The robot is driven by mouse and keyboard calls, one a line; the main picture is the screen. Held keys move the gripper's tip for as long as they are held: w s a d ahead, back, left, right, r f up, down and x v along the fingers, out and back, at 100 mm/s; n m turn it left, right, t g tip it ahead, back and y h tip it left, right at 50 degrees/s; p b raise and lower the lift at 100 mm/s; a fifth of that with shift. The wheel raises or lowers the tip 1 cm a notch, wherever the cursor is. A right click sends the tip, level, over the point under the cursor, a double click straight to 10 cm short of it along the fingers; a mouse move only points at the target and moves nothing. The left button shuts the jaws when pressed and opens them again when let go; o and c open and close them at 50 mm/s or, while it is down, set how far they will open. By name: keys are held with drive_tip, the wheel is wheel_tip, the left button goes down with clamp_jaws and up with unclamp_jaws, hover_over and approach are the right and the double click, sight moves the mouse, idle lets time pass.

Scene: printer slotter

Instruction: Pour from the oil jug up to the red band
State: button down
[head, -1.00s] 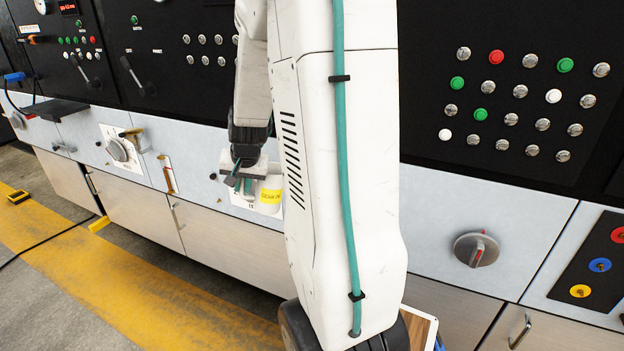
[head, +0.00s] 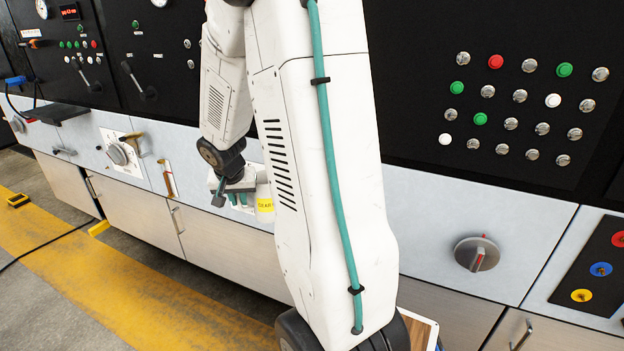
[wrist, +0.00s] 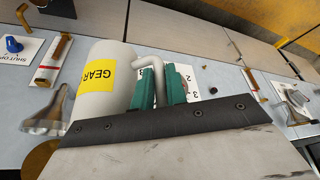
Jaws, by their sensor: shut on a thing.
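The oil jug is a pale jug with a yellow label reading "GEAR" (wrist: 100,76); it also shows in the head view (head: 263,192), partly behind my arm. My gripper (wrist: 163,88) is shut on the jug's handle with its teal fingers; it shows in the head view (head: 234,190) just left of the jug. The jug is held in front of the pale panel. Its mouth and contents cannot be made out. A narrow upright gauge with an orange-brown tube (head: 168,179) is on the panel left of the jug.
A metal funnel (wrist: 48,116) shows beside the jug in the wrist view. A knob on a white plate (head: 118,153) is left of the gauge. A dark shelf (head: 55,112) juts out at far left. The floor with its yellow stripe (head: 150,290) is open in front.

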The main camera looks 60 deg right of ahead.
drive_tip(key=shift+r, duration=1.9)
drive_tip(key=shift+w+r+n+t, duration=0.15)
drive_tip(key=shift+w+n+t, duration=0.25)
drive_tip(key=shift+n, duration=0.3)
drive_tip(key=w+a+f+n+t+y, duration=0.1)
drive_tip(key=w+a+f+n, duration=0.2)
drive_tip(key=w+a, duration=0.3)
drive_tip(key=w+a+f+n+y, duration=0.1)
drive_tip(key=w+a+f+n, duration=0.1)
drive_tip(key=w+a+n, duration=0.3)
drive_tip(key=w+a+f+n, duration=0.1)
drive_tip(key=a+f, duration=0.2)
drive_tip(key=a, duration=0.5)
drive_tip(key=w+a+f+y, duration=0.1)
drive_tip(key=w+a+f, duration=0.1)
drive_tip(key=a+f, duration=0.2)
drive_tip(key=shift+w+a+f+n+y, duration=0.15)
drive_tip(key=shift+w+a+n+y, duration=0.2)
drive_tip(key=shift+a, duration=1.5)
